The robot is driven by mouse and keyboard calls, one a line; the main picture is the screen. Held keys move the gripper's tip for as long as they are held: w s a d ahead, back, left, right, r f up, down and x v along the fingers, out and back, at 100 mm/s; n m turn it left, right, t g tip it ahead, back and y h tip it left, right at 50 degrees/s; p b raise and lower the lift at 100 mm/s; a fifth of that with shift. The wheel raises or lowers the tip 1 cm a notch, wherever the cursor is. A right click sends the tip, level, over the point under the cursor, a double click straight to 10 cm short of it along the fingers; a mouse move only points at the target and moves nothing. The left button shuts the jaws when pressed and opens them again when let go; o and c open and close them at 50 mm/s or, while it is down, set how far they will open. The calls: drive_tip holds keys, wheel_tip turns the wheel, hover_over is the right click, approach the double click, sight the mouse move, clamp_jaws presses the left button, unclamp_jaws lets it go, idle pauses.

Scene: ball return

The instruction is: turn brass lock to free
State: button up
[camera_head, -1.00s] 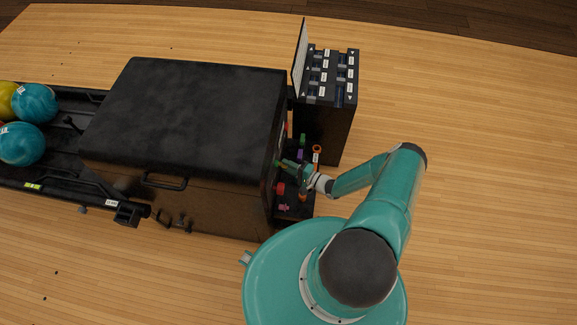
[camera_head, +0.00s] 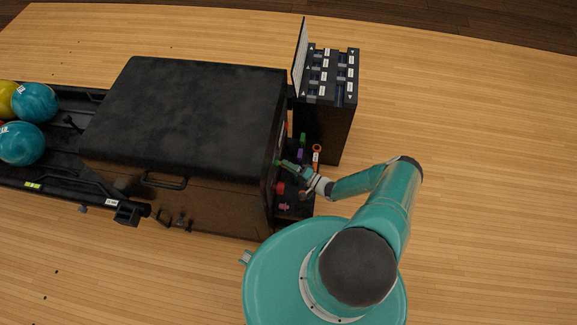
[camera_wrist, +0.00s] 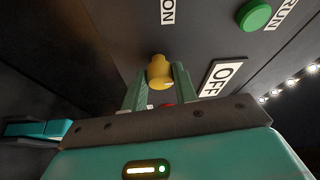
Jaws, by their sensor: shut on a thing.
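The brass lock shows in the wrist view as a yellow-gold knob (camera_wrist: 159,70) on a dark panel. My gripper (camera_wrist: 158,82) has its two green fingers on either side of the knob, shut on it. In the head view my gripper (camera_head: 284,164) reaches the right end of the large black machine (camera_head: 190,115); the knob itself is too small to tell there. The knob's exact turn angle cannot be read.
A green button (camera_wrist: 254,15) by a RUN label and an OFF label (camera_wrist: 221,77) are near the knob. A red part (camera_wrist: 166,105) shows behind my fingers. A dark labelled cabinet (camera_head: 325,110) stands behind my gripper. Balls (camera_head: 35,102) lie on the left rack.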

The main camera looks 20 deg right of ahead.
drive_tip(key=o, duration=1)
